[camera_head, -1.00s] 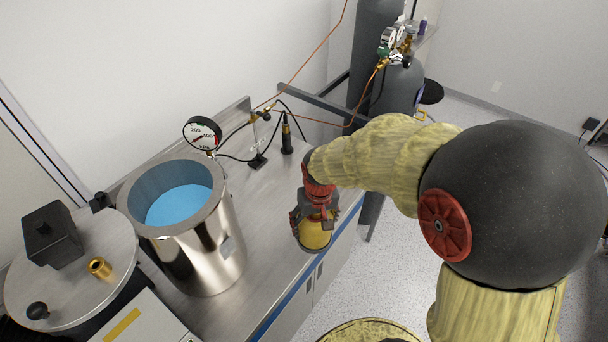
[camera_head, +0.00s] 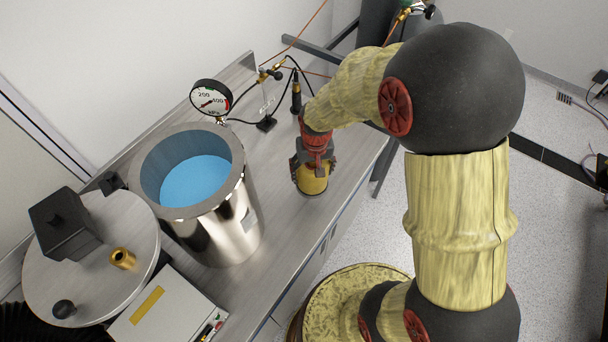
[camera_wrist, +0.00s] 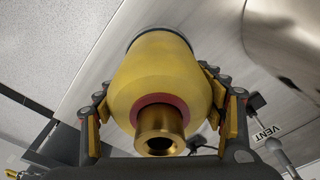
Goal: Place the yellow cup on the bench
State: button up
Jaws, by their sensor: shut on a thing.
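The yellow cup (camera_head: 313,181) is a rounded yellow vessel held upright in my gripper (camera_head: 313,165). In the wrist view the cup (camera_wrist: 160,75) shows a red ring and a brass neck toward the camera, and a dark rim at its far end. My gripper's fingers (camera_wrist: 163,115) are shut on it from both sides. The grey bench (camera_head: 285,215) lies below, and the cup appears over its top near the front edge. I cannot tell whether the cup's bottom touches the bench.
A steel vessel with blue inside (camera_head: 228,225) stands left of the cup. A pressure gauge (camera_head: 211,98) and a black cylinder on a small stand (camera_head: 296,97) are behind. A round lid plate (camera_head: 90,285) and a white box (camera_head: 170,310) lie at the left. Bench around the cup is clear.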

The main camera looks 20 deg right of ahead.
jog(key=shift+w+a+f, duration=0.2)
jog(key=shift+w+f, duration=0.6)
jog(key=shift+f, duration=0.65)
jog(key=shift+w+a+f, duration=0.15)
jog(key=shift+w+f, duration=0.7)
jog(key=shift+f, duration=0.65)
jog(key=shift+w+a+f, duration=0.2)
jog(key=shift+w+f, duration=0.6)
jog(key=shift+f, duration=0.65)
jog(key=shift+f+b, duration=0.2)
jog(key=shift+b, duration=0.1)
jog(key=o, duration=2)
jog(key=shift+s, duration=0.1)
jog(key=shift+c, duration=0.2)
